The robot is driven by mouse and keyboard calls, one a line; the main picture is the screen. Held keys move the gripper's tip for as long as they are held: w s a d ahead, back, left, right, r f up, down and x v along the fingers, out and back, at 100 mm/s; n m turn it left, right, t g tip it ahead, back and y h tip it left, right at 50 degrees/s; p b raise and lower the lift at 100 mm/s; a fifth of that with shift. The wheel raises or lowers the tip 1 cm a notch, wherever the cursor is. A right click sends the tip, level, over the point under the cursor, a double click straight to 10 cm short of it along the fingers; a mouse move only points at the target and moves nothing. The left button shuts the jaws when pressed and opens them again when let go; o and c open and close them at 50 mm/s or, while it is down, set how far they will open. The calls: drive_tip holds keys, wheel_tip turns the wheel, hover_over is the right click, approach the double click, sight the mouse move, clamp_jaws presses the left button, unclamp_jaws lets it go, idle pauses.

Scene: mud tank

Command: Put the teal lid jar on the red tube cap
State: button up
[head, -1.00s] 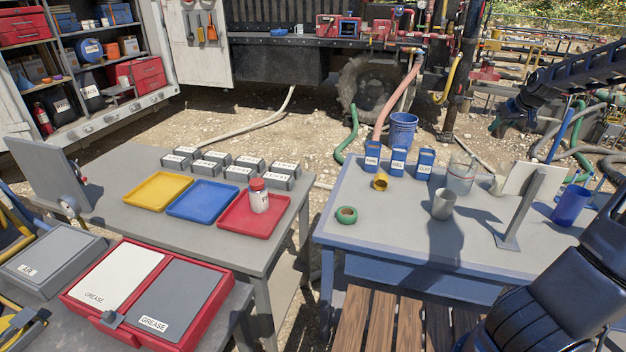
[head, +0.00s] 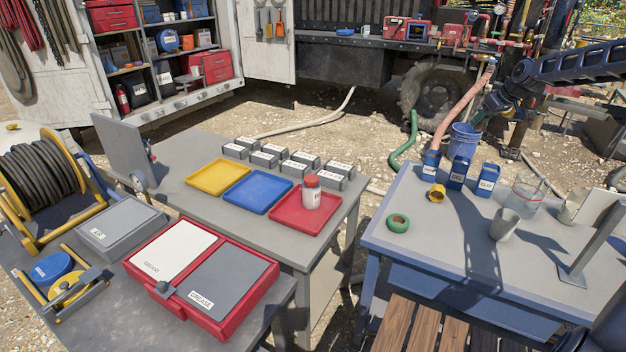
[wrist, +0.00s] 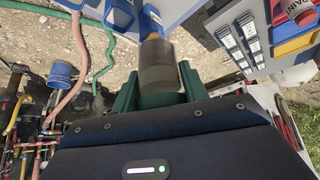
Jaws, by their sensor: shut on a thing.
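My gripper (wrist: 158,97) is shut on a blurred, grey-brown cylindrical jar (wrist: 158,66) in the wrist view. Dark green fingers flank it, and a teal lid cannot be told apart from them. In the head view my gripper (head: 482,116) is small, up near the blue bucket, and the held jar is not clear there. The red tube cap (head: 311,181) tops a white labelled tube (head: 311,198) standing upright in the red tray (head: 290,221). My gripper is well to the right of this tube and apart from it.
Blue (head: 258,192) and yellow (head: 219,177) trays lie beside the red one, with several labelled grey blocks behind. The blue table holds blue bottles (head: 457,175), a green tape ring (head: 398,223), a grey cup (head: 504,226) and a clear beaker (head: 527,195). A gap separates the tables.

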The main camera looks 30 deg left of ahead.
drive_tip(key=s+a+n+g, duration=0.1)
drive_tip(key=s+a+n, duration=0.15)
drive_tip(key=a, duration=1.15)
drive_tip(key=n+g, duration=0.4)
drive_tip(key=n, duration=0.3)
hover_over(311, 178)
wheel_tip(311, 178, down, 20)
drive_tip(key=shift+d, duration=0.1)
drive_tip(key=shift+f, duration=0.1)
drive_tip(key=o, duration=1.1)
drive_tip(key=shift+c, duration=0.2)
